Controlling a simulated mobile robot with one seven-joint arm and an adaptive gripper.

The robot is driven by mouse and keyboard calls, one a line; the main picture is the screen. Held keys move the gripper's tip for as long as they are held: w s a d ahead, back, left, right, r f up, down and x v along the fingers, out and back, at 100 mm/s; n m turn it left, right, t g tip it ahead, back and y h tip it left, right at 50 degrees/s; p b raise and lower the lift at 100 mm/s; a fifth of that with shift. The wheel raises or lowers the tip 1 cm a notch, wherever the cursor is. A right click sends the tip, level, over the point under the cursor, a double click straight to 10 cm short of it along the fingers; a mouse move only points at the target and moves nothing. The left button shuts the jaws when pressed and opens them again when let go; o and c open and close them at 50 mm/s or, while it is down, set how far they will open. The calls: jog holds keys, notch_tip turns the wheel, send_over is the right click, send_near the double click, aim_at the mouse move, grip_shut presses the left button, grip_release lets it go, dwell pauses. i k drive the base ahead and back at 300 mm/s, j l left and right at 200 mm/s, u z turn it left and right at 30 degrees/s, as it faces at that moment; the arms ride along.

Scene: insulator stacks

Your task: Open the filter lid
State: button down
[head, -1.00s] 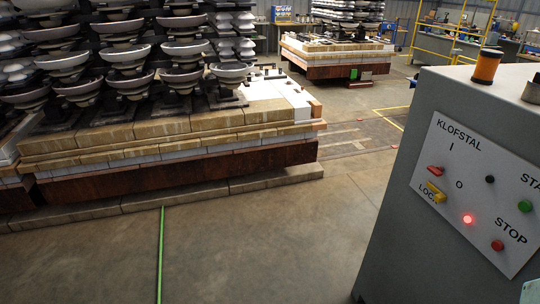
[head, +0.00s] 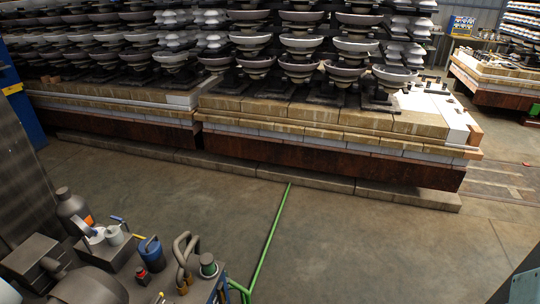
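I cannot pick out the filter lid for certain. At the lower left of the head view is a cluster of equipment. It includes a blue cylinder with a handle (head: 150,252), a dark grey bottle-shaped vessel (head: 72,212), and light grey fittings with handles (head: 104,236). A short dark cylinder with a pale band and green base (head: 208,266) stands near the cluster's right end. Which of these is the filter is not clear. My gripper is not in view.
A long brick-and-steel kiln car (head: 330,170) carrying stacked insulators crosses the back. A green line (head: 270,232) runs over the open concrete floor (head: 370,245). A grey panel (head: 20,170) stands at the left edge, and another kiln car (head: 500,90) at the far right.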

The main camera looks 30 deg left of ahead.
aim_at(150, 249)
jog(key=u, duration=2.45)
jog(key=i+l+z, duration=0.2)
jog(key=l+z, duration=0.2)
jog(key=l, duration=0.15)
jog(key=i+l+z, duration=0.8)
jog(key=l, duration=0.15)
jog(key=i+l, duration=0.2)
jog(key=i, duration=0.25)
jog(key=i+l, duration=0.15)
jog(key=i, duration=0.3)
jog(key=i+u, duration=0.75)
jog(key=u, duration=0.2)
jog(key=i+u, duration=0.2)
jog(key=u, duration=0.15)
jog(key=i+u, duration=0.25)
jog(key=u, duration=0.15)
jog(key=i+u, duration=0.2)
jog(key=u, duration=0.15)
